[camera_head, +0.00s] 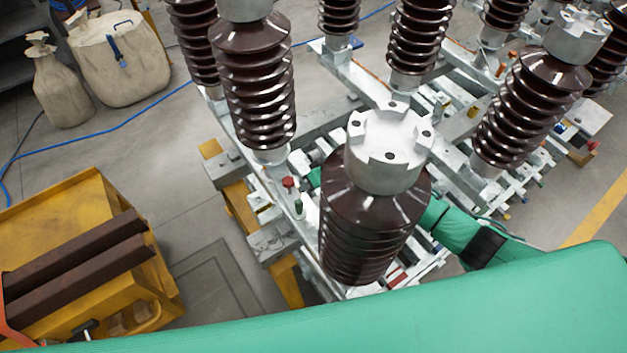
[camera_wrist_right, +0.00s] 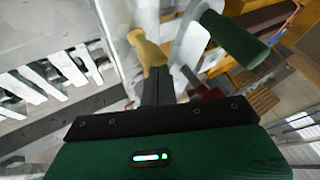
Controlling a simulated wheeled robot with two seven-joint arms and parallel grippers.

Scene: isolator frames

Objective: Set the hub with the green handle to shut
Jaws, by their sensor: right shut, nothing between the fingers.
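In the right wrist view, a dark green rounded handle (camera_wrist_right: 235,38) sticks out from a pale metal part at the upper right. My right gripper (camera_wrist_right: 158,72) has its dark fingers together and empty, left of the green handle and apart from it in the picture. A yellow handle (camera_wrist_right: 147,50) shows just beyond the fingertips; I cannot tell whether they touch it. In the head view, my right arm comes in from the right and passes behind the front brown insulator (camera_head: 372,235), which hides most of the gripper. My left gripper is not in view.
Several brown ribbed insulators stand on a grey metal frame, close around my right arm. A small red-topped post (camera_head: 289,183) stands left of the front insulator. A yellow cart (camera_head: 60,215) with dark beams is at the left.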

